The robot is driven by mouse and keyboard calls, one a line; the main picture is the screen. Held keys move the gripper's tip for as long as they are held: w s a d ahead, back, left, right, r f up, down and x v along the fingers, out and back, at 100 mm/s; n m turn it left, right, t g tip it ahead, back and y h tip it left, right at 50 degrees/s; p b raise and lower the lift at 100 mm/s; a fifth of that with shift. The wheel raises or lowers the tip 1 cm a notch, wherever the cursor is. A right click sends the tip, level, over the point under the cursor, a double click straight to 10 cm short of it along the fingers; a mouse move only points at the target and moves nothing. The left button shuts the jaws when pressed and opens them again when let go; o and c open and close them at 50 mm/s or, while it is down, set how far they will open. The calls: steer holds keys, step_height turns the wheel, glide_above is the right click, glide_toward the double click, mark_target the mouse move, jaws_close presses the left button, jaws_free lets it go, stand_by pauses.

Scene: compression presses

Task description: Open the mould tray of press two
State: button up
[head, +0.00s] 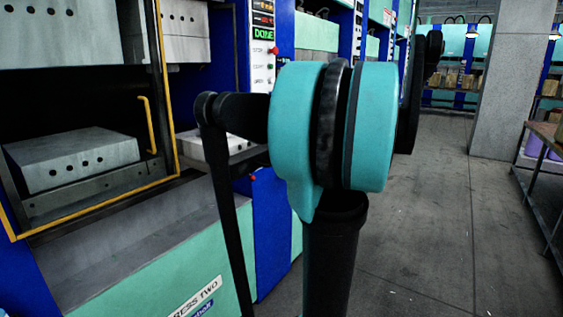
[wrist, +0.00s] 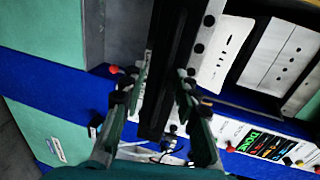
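Press two, labelled PRESS TWO (head: 195,299), stands at the left of the head view. Its grey lower mould block (head: 75,160), with a row of holes, sits on a dark tray (head: 90,192) inside the press opening. A yellow upright handle (head: 149,126) shows at the opening's right side. My gripper (wrist: 164,72) is open in the wrist view, its fingers apart. A long dark bar (wrist: 174,40) shows between the fingers; I cannot tell whether they touch it. In the head view, my arm is in front and the gripper is not clearly visible.
A control panel (head: 262,45) with a green DONE display is on the blue column; it also shows in the wrist view (wrist: 258,140). More presses line the left.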

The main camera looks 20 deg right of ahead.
steer(key=v, duration=1.2)
stand_by(0.5)
steer(key=s+a+f+n+g+h, duration=0.1)
steer(key=a+f+n+g, duration=0.15)
steer(key=a+f, duration=0.6)
steer(key=s+a+f+n+g+h, duration=0.15)
steer(key=a+f+g, duration=0.35)
steer(key=f, duration=0.6)
steer(key=s+a+f+n+h, duration=0.1)
steer(key=s+f+n+h, duration=0.2)
steer(key=f, duration=0.4)
steer(key=s+a+f+n+g+h, duration=0.1)
steer(key=s+a+f+n+h, duration=0.1)
steer(key=s+f, duration=0.4)
steer(key=shift+a+f+n+h, duration=0.3)
steer(key=shift+f+n+h, duration=0.05)
steer(key=shift+n+h, duration=0.55)
steer(key=shift+o, duration=0.6)
steer(key=shift+s, duration=0.1)
